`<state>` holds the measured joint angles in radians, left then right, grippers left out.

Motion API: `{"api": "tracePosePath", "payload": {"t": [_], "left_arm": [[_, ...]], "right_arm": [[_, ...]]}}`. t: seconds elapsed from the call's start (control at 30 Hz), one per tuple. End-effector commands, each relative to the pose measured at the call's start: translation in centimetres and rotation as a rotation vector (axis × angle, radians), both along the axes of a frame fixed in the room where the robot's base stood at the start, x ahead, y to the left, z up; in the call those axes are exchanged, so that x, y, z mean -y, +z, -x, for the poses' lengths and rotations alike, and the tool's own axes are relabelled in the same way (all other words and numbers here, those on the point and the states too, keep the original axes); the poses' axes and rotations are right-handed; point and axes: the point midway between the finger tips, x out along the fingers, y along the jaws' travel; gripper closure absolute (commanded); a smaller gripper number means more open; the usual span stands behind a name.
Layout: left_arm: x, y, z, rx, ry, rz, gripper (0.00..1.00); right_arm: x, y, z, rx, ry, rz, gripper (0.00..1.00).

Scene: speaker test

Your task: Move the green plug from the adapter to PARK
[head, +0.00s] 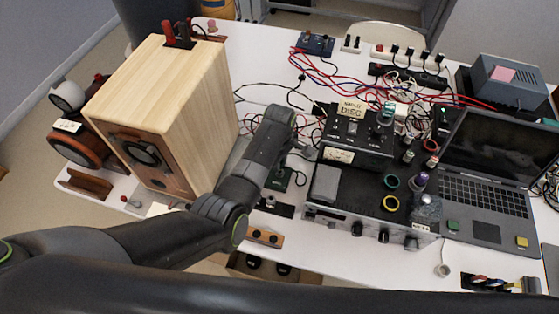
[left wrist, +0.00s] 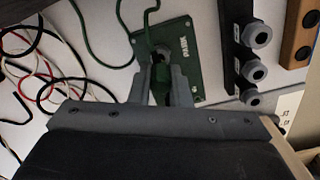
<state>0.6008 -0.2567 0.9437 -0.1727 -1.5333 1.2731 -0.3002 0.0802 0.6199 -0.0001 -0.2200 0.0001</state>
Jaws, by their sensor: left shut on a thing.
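In the left wrist view my left gripper (left wrist: 161,88) is shut on the green plug (left wrist: 160,72), with a finger on either side of it. A green cable (left wrist: 97,50) loops away from the plug. The plug is over the green plate marked PARK (left wrist: 183,52); I cannot tell whether it touches the plate. In the head view the green plate (head: 279,180) shows partly below my left arm, and my left gripper (head: 290,158) is mostly hidden there. I cannot make out which thing is the adapter. My right gripper is not in view.
A dark strip with grey sockets (left wrist: 250,62) lies beside the plate, and a wooden block (left wrist: 300,35) beyond it. A large wooden speaker (head: 165,105) stands left of my arm. A black amplifier (head: 365,210) and a laptop (head: 485,185) stand right. Loose cables lie behind.

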Motion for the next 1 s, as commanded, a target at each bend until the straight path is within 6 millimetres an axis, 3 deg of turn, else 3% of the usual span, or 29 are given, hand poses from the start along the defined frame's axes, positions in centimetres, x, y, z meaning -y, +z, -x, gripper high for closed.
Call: {"api": "tracePosePath", "payload": {"t": [1.0], "left_arm": [[-0.01,-0.32,-0.01,0.001,0.000,0.001,1.00]], "right_arm": [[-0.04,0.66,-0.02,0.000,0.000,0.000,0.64]]}}
